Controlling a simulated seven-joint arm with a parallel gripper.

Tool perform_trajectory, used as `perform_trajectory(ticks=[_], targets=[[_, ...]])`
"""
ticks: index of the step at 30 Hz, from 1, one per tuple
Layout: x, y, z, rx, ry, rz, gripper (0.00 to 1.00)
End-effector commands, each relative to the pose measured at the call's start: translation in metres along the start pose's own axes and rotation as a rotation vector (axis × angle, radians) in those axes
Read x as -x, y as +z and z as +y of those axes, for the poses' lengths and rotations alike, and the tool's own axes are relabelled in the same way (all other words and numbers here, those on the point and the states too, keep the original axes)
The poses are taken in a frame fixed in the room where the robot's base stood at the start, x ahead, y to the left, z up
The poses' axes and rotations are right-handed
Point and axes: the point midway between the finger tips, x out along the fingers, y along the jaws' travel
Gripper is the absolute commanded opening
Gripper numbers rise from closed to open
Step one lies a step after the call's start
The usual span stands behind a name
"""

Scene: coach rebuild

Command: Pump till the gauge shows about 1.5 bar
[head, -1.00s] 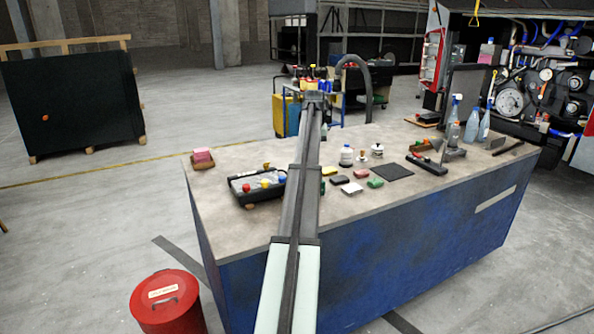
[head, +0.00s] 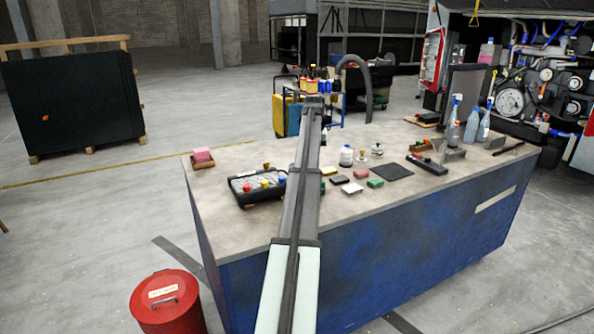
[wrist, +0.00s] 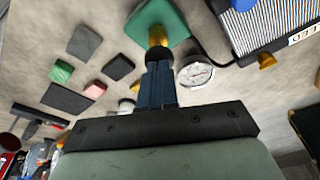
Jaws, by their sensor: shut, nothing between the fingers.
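In the wrist view my gripper (wrist: 157,68) is shut, with nothing between its fingers. Its tips are at or just above a brass knob (wrist: 157,42) on a green base (wrist: 150,16); I cannot tell whether they touch. A round white gauge (wrist: 195,73) with a red needle lies right beside the fingers. Its scale is too small to read. A dark hose (wrist: 208,50) runs from near the green base toward a ribbed box (wrist: 275,25) with a brass fitting. In the head view my arm hides the gripper, knob and gauge.
The box with coloured caps (head: 257,186) stands left of my arm on the workbench (head: 225,225). Sponges, a white bottle (head: 346,156) and a dark mat (head: 393,171) lie to the right. Spray bottles (head: 471,126) stand farther right. A red bin (head: 168,305) is on the floor.

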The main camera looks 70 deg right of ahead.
Motion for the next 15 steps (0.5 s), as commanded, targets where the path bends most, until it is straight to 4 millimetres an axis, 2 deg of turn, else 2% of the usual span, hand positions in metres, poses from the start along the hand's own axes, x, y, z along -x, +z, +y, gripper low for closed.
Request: perform_trajectory(ticks=[15], targets=[[-0.017, 0.004, 0.0, 0.0, 0.0, 0.0, 0.0]])
